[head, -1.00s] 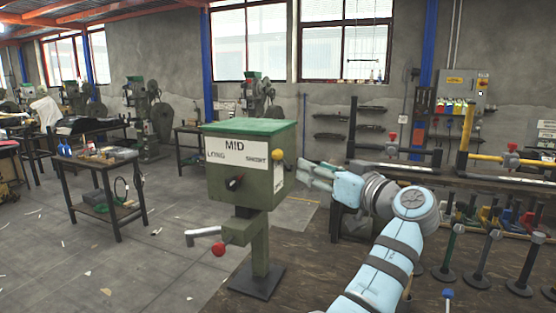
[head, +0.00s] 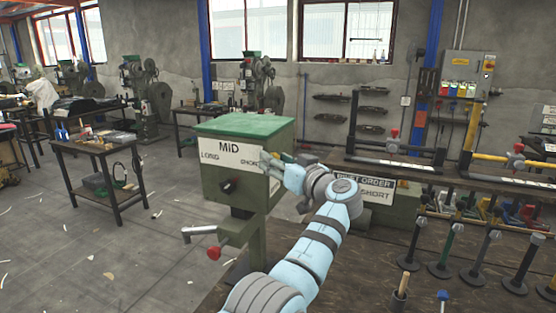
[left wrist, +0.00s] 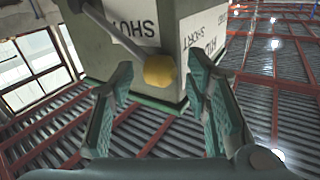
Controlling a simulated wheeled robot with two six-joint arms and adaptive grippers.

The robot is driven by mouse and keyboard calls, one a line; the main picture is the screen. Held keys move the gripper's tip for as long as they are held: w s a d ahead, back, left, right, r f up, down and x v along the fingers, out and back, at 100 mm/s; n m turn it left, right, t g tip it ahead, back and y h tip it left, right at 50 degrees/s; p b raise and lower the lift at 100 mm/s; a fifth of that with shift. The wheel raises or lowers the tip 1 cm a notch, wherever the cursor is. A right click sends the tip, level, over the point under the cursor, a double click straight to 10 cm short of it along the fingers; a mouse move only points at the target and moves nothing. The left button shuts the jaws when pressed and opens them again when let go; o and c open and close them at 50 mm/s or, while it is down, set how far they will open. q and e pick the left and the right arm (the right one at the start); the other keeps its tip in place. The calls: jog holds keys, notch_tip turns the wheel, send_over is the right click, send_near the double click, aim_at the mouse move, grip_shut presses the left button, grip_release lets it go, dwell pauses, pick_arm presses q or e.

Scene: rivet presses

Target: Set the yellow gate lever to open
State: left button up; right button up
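The green press box (head: 225,180) labelled MID, LONG and SHORT stands on a post. In the left wrist view, the yellow knob (left wrist: 160,70) of the gate lever sits on the end of a grey rod (left wrist: 108,30), beside the box (left wrist: 150,62). My left gripper (left wrist: 158,84) is open, with one finger on each side of the knob and visible gaps between. In the head view, my left gripper (head: 272,166) is in front of the box's right side and hides the yellow knob. My right gripper is not in view.
A grey crank with a red knob (head: 214,253) sticks out below the box. A rack with yellow and black bars (head: 480,158) and several upright rods (head: 440,240) stand on the right. A small dark table (head: 95,145) stands at left, with open floor between.

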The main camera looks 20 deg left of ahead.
pick_arm(q)
jog(key=shift+s, duration=0.1)
grip_shut()
jog(key=shift+o, duration=1.2)
grip_release()
jog(key=shift+w+f, duration=0.1)
jog(key=shift+w, duration=0.1)
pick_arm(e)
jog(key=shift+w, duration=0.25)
pick_arm(q)
jog(key=shift+d, duration=0.15)
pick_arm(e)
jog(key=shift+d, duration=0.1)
